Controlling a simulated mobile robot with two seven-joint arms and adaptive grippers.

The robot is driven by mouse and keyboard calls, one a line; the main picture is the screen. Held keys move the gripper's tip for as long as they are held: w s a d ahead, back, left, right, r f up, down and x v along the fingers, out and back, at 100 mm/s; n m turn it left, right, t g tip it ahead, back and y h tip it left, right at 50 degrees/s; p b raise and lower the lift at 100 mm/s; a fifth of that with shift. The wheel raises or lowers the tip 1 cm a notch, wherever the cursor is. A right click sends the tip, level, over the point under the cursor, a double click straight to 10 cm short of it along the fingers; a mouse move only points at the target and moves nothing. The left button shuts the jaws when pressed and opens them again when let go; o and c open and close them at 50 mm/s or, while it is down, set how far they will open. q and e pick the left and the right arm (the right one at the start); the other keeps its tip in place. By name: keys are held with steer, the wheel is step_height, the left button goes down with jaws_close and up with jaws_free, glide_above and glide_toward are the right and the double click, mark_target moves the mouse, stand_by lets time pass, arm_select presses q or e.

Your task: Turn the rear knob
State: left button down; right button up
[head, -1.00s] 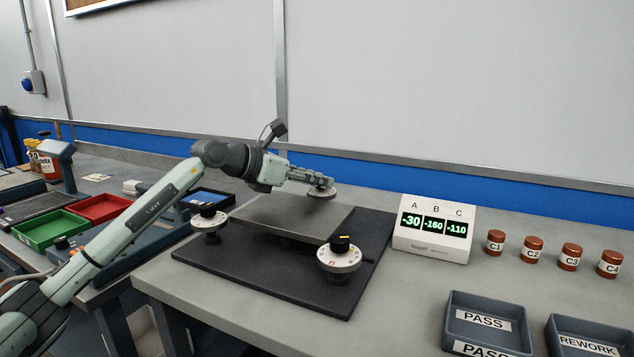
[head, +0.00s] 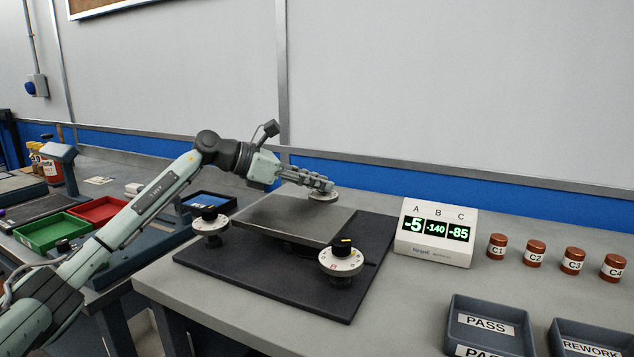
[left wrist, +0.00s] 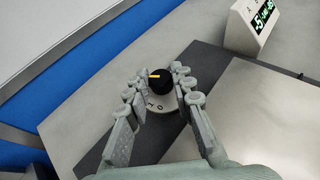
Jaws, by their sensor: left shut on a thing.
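The rear knob is a black cap on a pale numbered dial (head: 323,195) at the far corner of the grey metal plate (head: 285,217). Its black cap (left wrist: 160,81) with a yellow mark shows between the fingers in the left wrist view. My left gripper (head: 328,186) is at the rear knob, its fingers on either side of the cap, shut on it; the fingers hide most of the cap in the head view. Two similar knobs stand at the left corner (head: 210,226) and front corner (head: 341,261). My right gripper is not in view.
A white display (head: 436,232) reads A -5, B -140, C -85. Red-brown jars (head: 533,252) and dark PASS (head: 488,325) and REWORK (head: 590,340) trays stand at right. A dark mat (head: 357,285) lies under the plate. Red and green trays are at left.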

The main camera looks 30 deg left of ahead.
arm_select(q)
steer(key=c, duration=1.3)
jaws_free()
steer(key=v, duration=1.1)
steer(key=shift+s+a+r, duration=0.25)
steer(key=shift+s+r, duration=0.05)
steer(key=shift+s, duration=0.1)
